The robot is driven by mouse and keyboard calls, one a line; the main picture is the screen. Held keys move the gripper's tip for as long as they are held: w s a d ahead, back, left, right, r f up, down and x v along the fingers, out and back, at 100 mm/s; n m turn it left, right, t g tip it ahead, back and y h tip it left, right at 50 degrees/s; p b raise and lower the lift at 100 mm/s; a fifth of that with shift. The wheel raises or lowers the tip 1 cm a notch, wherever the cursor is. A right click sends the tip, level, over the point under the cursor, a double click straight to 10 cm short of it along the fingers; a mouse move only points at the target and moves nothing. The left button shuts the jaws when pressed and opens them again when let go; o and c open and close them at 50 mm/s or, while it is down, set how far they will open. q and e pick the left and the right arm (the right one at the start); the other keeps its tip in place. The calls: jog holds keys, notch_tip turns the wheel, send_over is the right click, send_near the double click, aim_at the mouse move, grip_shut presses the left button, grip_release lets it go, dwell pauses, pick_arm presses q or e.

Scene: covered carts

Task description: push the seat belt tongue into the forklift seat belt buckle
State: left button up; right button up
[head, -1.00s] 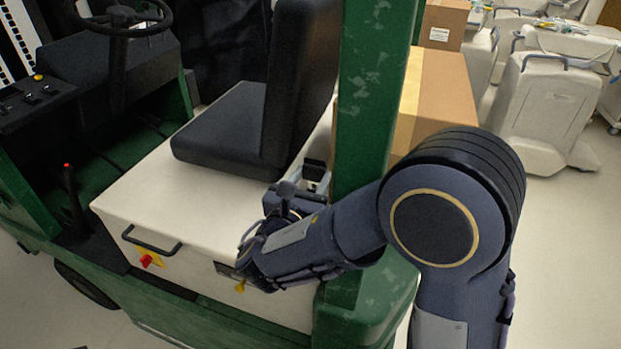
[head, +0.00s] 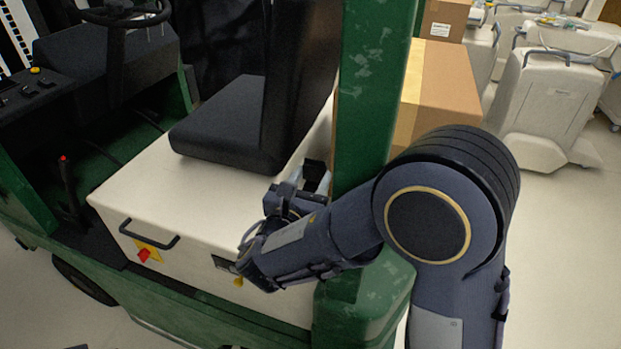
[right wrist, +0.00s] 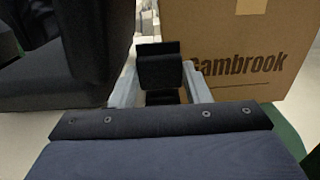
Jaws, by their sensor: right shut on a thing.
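My right gripper (head: 314,182) is beside the forklift seat (head: 222,127), over the cream seat base near the green post. Its two grey fingers also show in the right wrist view (right wrist: 160,85), shut on a black block that I take for the seat belt tongue (right wrist: 160,68). The tongue's black body shows small in the head view (head: 315,170). Its metal plate is hidden. I cannot make out the buckle in either view. My left gripper is not in view.
The green post (head: 363,95) stands close beside my right forearm. Cardboard boxes (head: 445,90) are behind it, and one fills much of the wrist view. The seat base (head: 150,190) has a black handle and a red knob. Covered carts (head: 545,105) stand at the right.

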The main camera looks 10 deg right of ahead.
jog(key=shift+f+b, duration=0.3)
jog(key=shift+f, duration=0.2)
jog(key=o, duration=1.1)
jog(key=shift+b+v, duration=0.7)
jog(key=shift+v, duration=3.25)
